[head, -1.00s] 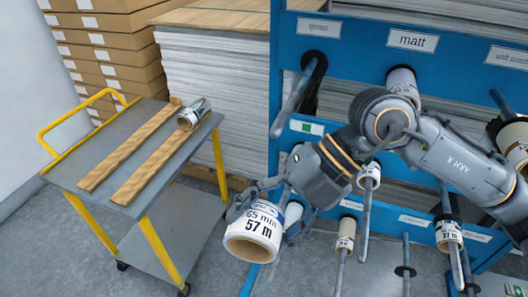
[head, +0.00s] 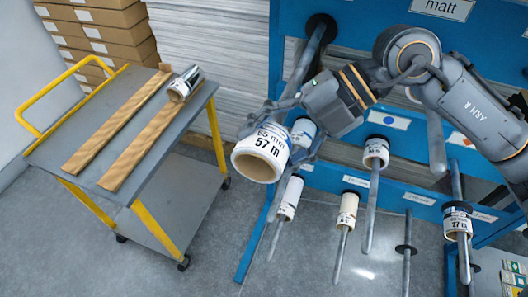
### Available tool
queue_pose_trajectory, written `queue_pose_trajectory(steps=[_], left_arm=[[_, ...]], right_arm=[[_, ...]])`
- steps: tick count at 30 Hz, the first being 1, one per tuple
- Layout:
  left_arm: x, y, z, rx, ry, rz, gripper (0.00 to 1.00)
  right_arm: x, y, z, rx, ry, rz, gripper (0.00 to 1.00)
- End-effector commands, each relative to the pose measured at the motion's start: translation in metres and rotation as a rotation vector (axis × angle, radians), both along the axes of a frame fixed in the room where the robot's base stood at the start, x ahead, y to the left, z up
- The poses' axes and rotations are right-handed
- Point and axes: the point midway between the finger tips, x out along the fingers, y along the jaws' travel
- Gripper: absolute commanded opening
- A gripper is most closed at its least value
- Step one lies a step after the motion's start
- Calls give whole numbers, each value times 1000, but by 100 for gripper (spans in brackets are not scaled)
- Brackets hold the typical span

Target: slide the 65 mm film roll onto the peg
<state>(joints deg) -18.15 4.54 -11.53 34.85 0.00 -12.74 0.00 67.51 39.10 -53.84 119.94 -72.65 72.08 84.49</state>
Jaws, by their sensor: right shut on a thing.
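The white film roll (head: 262,154), marked 65 mm and 57 m, is held in my right gripper (head: 274,142). The fingers are around its side, and its open core faces down and toward the camera. The roll is in the air, off any peg, between the cart and the blue rack (head: 395,35). A bare grey peg (head: 304,62) with a black collar sticks out of the rack above it. Another bare peg (head: 406,268) is low at the right. I cannot tell which peg is meant. My left gripper is out of view.
Other pegs carry rolls: a white roll (head: 289,198), a cream roll (head: 347,211), another roll (head: 375,153) and a 77 m roll (head: 457,222). A grey cart (head: 85,113) with yellow handles bears wooden strips and a silver roll (head: 185,84). Floor between cart and rack is clear.

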Motion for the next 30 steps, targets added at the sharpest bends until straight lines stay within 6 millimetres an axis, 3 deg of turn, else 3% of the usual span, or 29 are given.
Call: queue_pose_trajectory(steps=[11, 21, 30], left_arm=[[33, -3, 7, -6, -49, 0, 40], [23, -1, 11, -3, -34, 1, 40], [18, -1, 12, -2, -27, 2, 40]], right_arm=[[41, -13, 1, 1, 1, -1, 36], [74, -24, 1, 1, 0, 0, 36], [89, -28, 1, 1, -1, 0, 36]])
